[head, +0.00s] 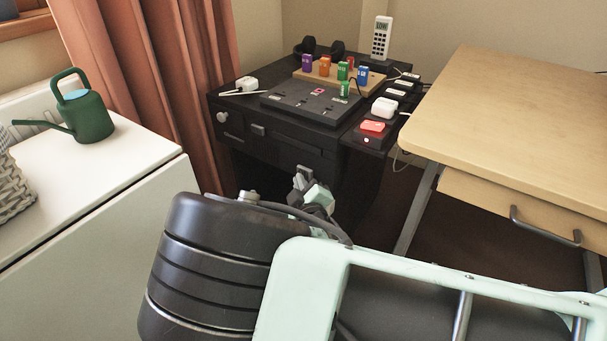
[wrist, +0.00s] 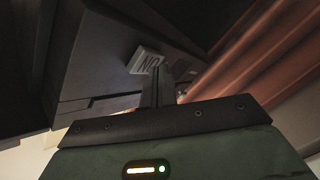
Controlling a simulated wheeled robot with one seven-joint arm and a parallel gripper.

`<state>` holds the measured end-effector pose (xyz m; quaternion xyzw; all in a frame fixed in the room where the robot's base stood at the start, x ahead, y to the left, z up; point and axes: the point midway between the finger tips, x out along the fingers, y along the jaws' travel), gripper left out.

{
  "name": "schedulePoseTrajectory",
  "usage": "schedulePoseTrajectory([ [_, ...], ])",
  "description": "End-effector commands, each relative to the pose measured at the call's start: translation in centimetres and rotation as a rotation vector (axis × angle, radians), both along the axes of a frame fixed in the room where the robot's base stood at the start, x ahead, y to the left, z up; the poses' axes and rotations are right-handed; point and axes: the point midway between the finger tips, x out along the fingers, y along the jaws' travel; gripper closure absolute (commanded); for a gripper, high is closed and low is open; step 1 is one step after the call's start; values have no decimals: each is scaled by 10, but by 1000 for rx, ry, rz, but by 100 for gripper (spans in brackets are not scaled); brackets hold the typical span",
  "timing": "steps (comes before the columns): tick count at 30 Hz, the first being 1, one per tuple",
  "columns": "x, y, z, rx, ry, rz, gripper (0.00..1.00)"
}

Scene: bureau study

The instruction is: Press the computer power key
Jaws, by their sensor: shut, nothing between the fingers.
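A small pale key plate (wrist: 146,61) with dark letters, seen upside down and seeming to read ON, sits on the dark front face in the wrist view. In the head view a small light grey key (head: 258,129) is on the black cabinet front; it seems to be the same one. My gripper (head: 303,176) is low in front of the cabinet, right of and below that key. In the wrist view my gripper's fingers (wrist: 160,84) are together and empty, their tips close to the plate. I cannot tell whether they touch it.
The black cabinet (head: 290,150) carries a console (head: 305,105), several coloured blocks and a power strip with a red switch (head: 372,126). A round knob (head: 222,117) is left of the key. A wooden desk (head: 520,120) stands right; a curtain (head: 160,70) hangs left.

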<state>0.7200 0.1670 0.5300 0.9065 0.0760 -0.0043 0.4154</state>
Motion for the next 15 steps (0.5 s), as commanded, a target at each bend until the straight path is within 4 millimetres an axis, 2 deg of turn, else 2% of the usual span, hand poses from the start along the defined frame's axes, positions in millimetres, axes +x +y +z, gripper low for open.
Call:
schedulePoseTrajectory([
  [15,5,-4,0,0,0,0,100],
])
